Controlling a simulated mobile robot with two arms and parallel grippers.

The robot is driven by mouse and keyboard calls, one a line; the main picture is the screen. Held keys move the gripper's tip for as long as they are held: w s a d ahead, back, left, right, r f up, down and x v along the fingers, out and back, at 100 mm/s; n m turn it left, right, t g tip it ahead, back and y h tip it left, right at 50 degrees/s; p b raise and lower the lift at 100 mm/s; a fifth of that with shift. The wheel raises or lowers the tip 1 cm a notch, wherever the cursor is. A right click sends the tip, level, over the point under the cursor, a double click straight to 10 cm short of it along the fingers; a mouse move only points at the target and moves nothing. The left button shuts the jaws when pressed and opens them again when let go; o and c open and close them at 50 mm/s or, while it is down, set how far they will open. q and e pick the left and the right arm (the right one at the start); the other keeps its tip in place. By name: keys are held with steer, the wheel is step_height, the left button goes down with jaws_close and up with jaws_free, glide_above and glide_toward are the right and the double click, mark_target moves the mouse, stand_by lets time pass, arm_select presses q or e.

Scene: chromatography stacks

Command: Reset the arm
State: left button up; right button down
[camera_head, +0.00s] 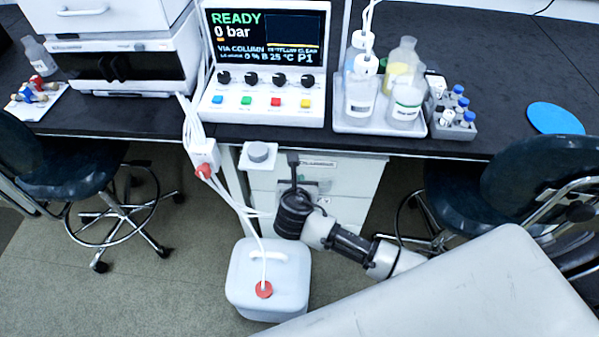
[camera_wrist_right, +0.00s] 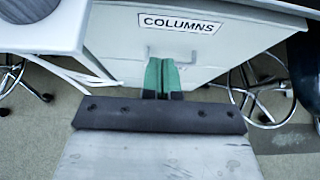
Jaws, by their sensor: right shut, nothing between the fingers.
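My right arm (camera_head: 350,243) comes in from the lower right in the head view. Its right gripper (camera_head: 293,158) points away from me, in front of the white drawer cabinet (camera_head: 345,208) under the bench. In the right wrist view the green-padded fingers (camera_wrist_right: 162,75) are together with nothing between them. They appear in front of the drawer handle, below the COLUMNS label (camera_wrist_right: 180,23); I cannot tell whether they touch it. My left arm and left gripper are not in view.
A white canister (camera_head: 268,275) with a red cap and tubing stands on the floor left of the arm. A small white stand with a grey round top (camera_head: 258,153) is near the gripper. The black bench (camera_head: 455,60) carries an instrument panel (camera_head: 265,100) and bottles. Stools flank both sides.

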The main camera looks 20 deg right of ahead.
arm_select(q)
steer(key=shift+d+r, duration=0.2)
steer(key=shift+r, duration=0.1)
arm_select(e)
steer(key=v, duration=0.3)
steer(key=shift+s+a+r, duration=0.1)
steer(key=shift+s+a, duration=0.05)
steer(key=shift+s, duration=0.15)
